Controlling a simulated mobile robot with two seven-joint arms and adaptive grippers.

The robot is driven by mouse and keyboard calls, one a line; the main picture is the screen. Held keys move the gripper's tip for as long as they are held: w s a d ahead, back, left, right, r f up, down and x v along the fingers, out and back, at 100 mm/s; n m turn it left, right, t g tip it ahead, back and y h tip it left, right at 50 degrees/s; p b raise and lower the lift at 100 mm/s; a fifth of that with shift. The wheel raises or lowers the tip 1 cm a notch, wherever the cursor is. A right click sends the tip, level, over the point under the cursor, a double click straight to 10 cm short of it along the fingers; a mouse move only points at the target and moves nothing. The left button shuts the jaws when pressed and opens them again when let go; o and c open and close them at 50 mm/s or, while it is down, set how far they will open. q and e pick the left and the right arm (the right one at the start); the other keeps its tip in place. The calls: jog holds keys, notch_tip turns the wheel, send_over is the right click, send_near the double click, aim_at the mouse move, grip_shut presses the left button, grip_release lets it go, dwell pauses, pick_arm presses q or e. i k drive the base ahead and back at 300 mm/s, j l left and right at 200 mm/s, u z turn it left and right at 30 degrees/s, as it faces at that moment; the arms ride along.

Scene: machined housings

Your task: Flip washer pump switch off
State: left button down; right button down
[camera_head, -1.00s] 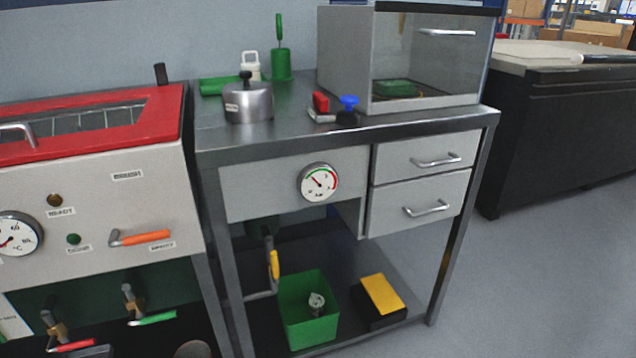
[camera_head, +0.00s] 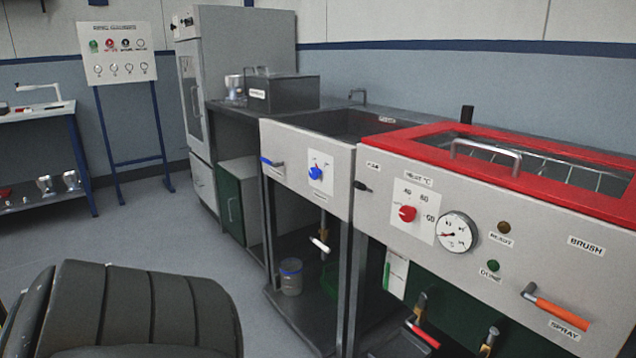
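The washer (camera_head: 470,190) stands at the right, with a pale front panel and a red-framed lid (camera_head: 400,138). A small black switch (camera_head: 363,187) sticks out at the panel's left end, under a small label (camera_head: 373,166) that seems to read PUMP. The switch is too small for me to tell whether it is on or off. To its right are a red knob (camera_head: 407,213), a round gauge (camera_head: 457,233), a brown READY lamp (camera_head: 504,228) and a green lamp (camera_head: 493,266). Neither gripper is in view.
A sink unit (camera_head: 337,160) with blue handles adjoins the washer's left. An orange SPRAY handle (camera_head: 555,310) juts from the washer front. A dark ribbed shape (camera_head: 130,315) that I cannot identify fills the lower left. Floor (camera_head: 200,235) shows clear behind it.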

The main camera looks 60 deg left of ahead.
aim_at(356, 184)
jog(key=u, duration=1.6)
jog(key=i+j+z, duration=0.15)
jog(key=z, duration=0.2)
jog(key=i+j+z, duration=0.15)
jog(key=z, duration=0.15)
jog(key=j+z, duration=0.35)
jog(key=i+j, duration=0.1)
jog(key=j, duration=0.3)
jog(key=i+j+z, duration=0.1)
jog(key=j, duration=0.3)
jog(key=i+j, duration=0.15)
jog(key=j, duration=0.25)
jog(key=i+j+z, duration=0.1)
jog(key=j, duration=0.3)
jog(key=i+j, duration=0.1)
jog(key=j, duration=0.35)
jog(key=z, duration=0.05)
